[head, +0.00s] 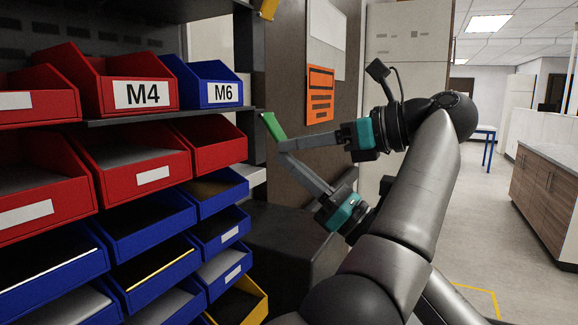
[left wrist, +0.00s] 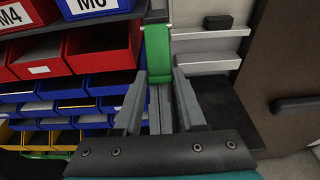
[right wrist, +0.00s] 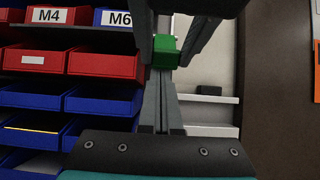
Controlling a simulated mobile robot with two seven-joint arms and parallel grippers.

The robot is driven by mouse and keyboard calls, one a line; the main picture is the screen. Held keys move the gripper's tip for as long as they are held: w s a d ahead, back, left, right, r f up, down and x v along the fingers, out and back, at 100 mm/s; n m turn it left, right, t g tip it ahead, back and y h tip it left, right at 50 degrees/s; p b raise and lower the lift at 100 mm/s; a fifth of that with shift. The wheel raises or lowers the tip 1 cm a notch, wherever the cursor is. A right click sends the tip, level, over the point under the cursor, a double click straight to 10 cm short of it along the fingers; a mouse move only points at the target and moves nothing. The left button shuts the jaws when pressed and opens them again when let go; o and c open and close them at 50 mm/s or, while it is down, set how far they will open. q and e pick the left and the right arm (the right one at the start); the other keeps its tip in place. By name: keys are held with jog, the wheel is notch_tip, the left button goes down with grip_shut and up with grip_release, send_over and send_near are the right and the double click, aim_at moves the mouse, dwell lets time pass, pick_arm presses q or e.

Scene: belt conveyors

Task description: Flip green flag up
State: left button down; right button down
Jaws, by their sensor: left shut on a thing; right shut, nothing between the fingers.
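The green flag (head: 272,126) stands at the rack's right post and leans up and to the left in the head view. My left gripper (head: 286,147) is the upper one, shut on the flag near its lower end. In the left wrist view the flag (left wrist: 158,50) runs between its fingertips (left wrist: 158,72). My right gripper (head: 286,155) comes from below, shut and empty, with its tips close under the flag. In the right wrist view the flag (right wrist: 165,52) shows just above the right fingertips (right wrist: 163,76); I cannot tell whether they touch it.
A rack of red bins (head: 133,163), blue bins (head: 148,225) and a yellow bin (head: 240,302) stands on the left. The M6 bin (head: 205,82) is close to the flag. A brown panel with an orange sheet (head: 320,94) is behind my grippers. Open floor lies right.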

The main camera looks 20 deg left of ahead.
pick_arm(q)
jog(key=shift+a, duration=0.15)
jog(key=c, duration=0.8)
grip_release()
jog(key=shift+c, duration=0.2)
jog(key=o, duration=0.4)
jog(key=shift+c, duration=0.2)
notch_tip(320, 180, up, 10)
